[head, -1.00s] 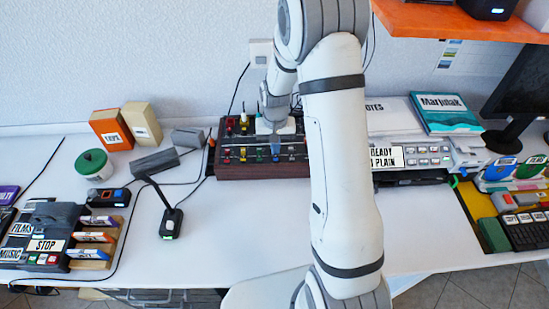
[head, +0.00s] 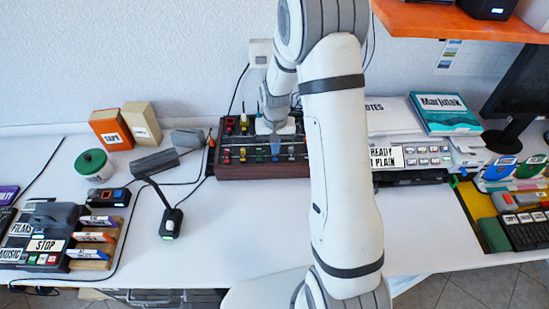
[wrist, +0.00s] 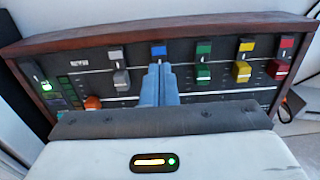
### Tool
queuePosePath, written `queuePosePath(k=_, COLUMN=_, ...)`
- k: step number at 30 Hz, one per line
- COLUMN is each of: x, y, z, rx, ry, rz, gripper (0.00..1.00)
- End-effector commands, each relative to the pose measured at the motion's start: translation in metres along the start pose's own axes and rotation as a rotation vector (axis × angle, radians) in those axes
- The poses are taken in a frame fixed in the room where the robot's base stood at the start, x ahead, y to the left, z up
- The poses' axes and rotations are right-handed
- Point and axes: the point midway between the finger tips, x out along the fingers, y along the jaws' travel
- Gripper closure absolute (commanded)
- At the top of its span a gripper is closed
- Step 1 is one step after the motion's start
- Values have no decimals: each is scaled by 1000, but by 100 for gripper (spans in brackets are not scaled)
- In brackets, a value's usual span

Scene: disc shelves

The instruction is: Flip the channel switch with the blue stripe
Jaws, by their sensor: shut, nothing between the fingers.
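The dark channel panel (head: 262,170) with a wooden rim lies at the back of the desk. In the wrist view the panel (wrist: 125,57) shows two rows of coloured caps. A blue-marked switch (wrist: 158,50) sits in the far row, between a grey and a green one. My gripper (wrist: 163,70) has its two blue-grey fingers pressed together, with the tips right at the near side of the blue switch. I cannot tell if they touch it. The fingers cover the part of the blue channel nearer the wrist. In the head view my gripper (head: 275,148) is over the panel.
In the wrist view a green switch (wrist: 203,48) and a grey switch (wrist: 116,53) flank the blue one closely. A keypad unit labelled "READY" (head: 410,158) stands right of the panel. A small device (head: 170,222) stands on the open desk at front left.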

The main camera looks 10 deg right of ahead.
Motion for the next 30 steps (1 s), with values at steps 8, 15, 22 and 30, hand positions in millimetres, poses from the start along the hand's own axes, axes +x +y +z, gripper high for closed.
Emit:
queuePosePath(k=8, x=4, y=0, z=0, rx=0, ry=0, rz=0, gripper=100)
queuePosePath(k=15, x=8, y=0, z=0, rx=0, ry=-1, rz=0, gripper=100)
queuePosePath(k=22, x=4, y=0, z=0, rx=0, ry=-1, rz=0, gripper=100)
queuePosePath(k=30, x=-18, y=0, z=0, rx=0, ry=0, rz=0, gripper=100)
